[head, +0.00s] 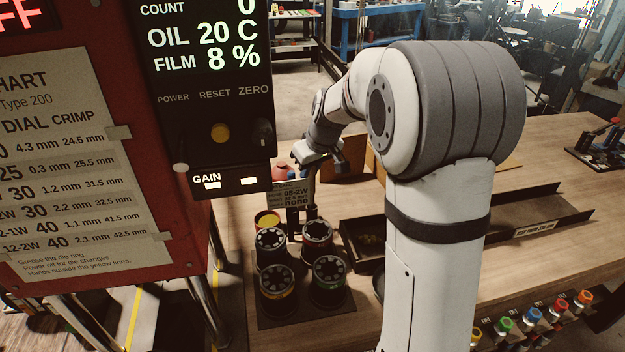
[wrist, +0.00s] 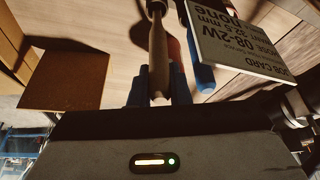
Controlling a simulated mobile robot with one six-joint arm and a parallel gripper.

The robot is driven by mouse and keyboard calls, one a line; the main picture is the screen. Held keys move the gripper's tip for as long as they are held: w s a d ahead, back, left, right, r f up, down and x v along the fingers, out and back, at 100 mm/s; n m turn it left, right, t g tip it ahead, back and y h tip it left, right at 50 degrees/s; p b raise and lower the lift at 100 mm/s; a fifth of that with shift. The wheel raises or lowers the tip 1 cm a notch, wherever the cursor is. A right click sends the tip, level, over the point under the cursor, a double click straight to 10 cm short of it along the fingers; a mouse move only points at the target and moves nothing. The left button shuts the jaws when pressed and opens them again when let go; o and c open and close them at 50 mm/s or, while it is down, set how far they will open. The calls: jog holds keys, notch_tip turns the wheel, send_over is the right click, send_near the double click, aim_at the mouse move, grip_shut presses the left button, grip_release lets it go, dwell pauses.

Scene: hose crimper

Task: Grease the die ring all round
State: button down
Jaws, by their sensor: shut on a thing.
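My gripper (wrist: 158,88) is shut on a slim wooden handle (wrist: 158,45) in the wrist view, probably that of a brush; its far end is out of the picture. In the head view my gripper (head: 322,158) hangs over the bench behind the job card, partly hidden by my arm. A small pot with a yellow top (head: 267,220) stands behind the dies; it may hold grease. The red crimper (head: 110,60) fills the left; its die ring is not in view.
Several black dies (head: 329,272) with coloured bands stand on a dark plate on the bench (head: 540,160). A job card (head: 290,193) stands behind them and is close in the wrist view (wrist: 245,40). A dark tray (head: 365,240) lies right of the dies. Coloured fittings (head: 533,315) line the front right.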

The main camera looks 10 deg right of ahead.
notch_tip(320, 180, up, 17)
jog(key=p, duration=0.5)
